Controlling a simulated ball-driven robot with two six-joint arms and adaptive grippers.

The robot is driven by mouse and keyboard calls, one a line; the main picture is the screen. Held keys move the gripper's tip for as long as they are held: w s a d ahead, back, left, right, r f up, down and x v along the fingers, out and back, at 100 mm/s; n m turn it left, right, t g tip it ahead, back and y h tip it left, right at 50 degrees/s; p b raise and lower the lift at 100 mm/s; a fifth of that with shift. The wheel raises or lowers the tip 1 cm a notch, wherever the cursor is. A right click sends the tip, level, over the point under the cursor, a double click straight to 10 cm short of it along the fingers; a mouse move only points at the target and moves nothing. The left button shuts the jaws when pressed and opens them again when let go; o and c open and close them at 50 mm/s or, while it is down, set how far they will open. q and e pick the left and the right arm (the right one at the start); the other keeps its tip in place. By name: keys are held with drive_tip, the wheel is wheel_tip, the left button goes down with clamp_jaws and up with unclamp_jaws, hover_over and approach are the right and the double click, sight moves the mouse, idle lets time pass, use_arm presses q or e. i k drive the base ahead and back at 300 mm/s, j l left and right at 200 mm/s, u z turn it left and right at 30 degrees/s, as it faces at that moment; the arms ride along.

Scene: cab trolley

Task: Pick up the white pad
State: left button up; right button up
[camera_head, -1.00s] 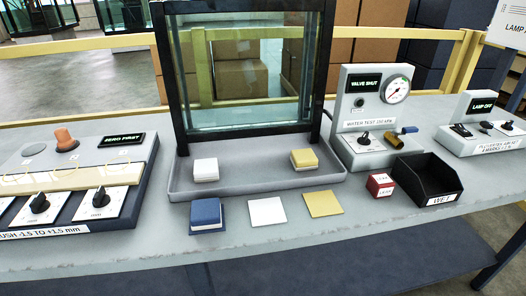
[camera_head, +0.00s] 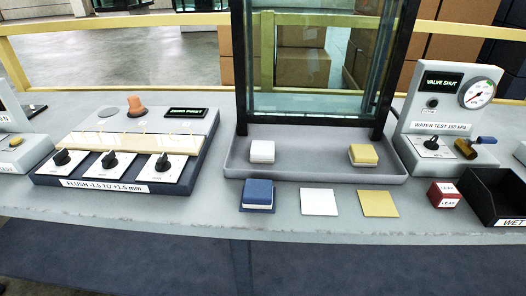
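A small white block-shaped pad (camera_head: 262,151) sits in the grey tray (camera_head: 315,170) at the foot of the dark-framed glass pane, at the tray's left. A flat white square (camera_head: 319,201) lies on the table in front of the tray. A yellow block (camera_head: 363,155) sits at the tray's right, and a flat yellow square (camera_head: 379,203) lies on the table in front of it. A blue block with a pale lower layer (camera_head: 257,195) stands left of the white square. Neither of my grippers shows in the head view.
A panel with several dark knobs (camera_head: 122,155) stands at left. A gauge unit (camera_head: 448,110), a red block (camera_head: 443,194) and a black bin (camera_head: 497,200) stand at right. The glass pane (camera_head: 310,60) rises behind the tray. The table's front strip is clear.

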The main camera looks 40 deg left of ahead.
sight(261, 151)
drive_tip(key=u, duration=0.5)
drive_tip(key=l+u, duration=0.15)
drive_tip(key=u, duration=0.35)
drive_tip(key=l+u, duration=0.15)
drive_tip(key=u, duration=0.35)
drive_tip(key=i, duration=0.05)
